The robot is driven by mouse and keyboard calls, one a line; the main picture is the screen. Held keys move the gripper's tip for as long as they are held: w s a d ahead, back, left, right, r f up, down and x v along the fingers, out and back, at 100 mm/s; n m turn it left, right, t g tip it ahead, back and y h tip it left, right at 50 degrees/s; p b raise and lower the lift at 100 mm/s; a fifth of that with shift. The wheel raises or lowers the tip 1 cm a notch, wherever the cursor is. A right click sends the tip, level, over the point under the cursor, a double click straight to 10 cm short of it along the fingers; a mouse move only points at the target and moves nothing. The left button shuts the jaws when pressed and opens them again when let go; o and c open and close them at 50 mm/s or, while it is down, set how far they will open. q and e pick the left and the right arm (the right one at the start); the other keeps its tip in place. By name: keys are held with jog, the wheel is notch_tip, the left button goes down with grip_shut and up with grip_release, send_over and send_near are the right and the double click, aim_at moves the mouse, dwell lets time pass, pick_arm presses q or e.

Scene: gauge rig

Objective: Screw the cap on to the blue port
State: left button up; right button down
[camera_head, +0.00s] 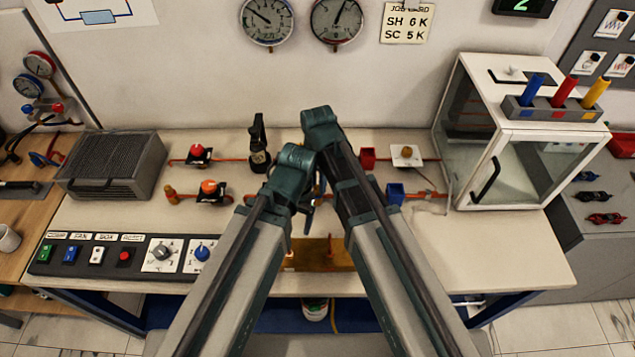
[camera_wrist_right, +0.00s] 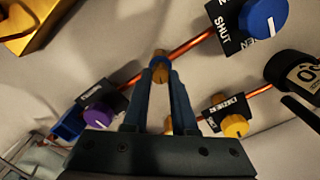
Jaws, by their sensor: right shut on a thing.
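In the head view the right gripper (camera_head: 309,215) is mostly hidden behind my arms, and I cannot make out the cap there. The blue port (camera_head: 396,193) looks like a square block at the left end of a copper pipe, right of my arms. A blue block that looks like this port (camera_wrist_right: 68,128) also shows at the lower left in the right wrist view, apart from the cap. My left gripper is hidden behind its arm.
A brown tray (camera_head: 345,262) lies near the bench's front edge. A red block (camera_head: 367,158) sits behind the blue port. A purple knob (camera_wrist_right: 98,114) and a yellow knob (camera_wrist_right: 235,126) flank my right fingers. A white glass-fronted cabinet (camera_head: 462,150) stands right. Bench between port and cabinet is partly clear.

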pick_arm(q)
jog(key=shift+w+d, duration=0.3)
jog(key=shift+d, duration=0.05)
pick_arm(e)
jog(key=shift+s+a+m, duration=0.1)
jog(key=shift+s+m, duration=0.2)
jog(key=shift+m, duration=0.2)
pick_arm(q)
jog(key=shift+s+a, duration=0.15)
pick_arm(e)
jog(key=shift+m, duration=0.3)
pick_arm(q)
jog(key=shift+s, duration=0.1)
pick_arm(e)
jog(key=m, duration=0.4)
jog(key=shift+m, duration=0.3)
jog(key=shift+w, duration=0.1)
jog(key=m, duration=0.4)
jog(key=shift+m, duration=0.6)
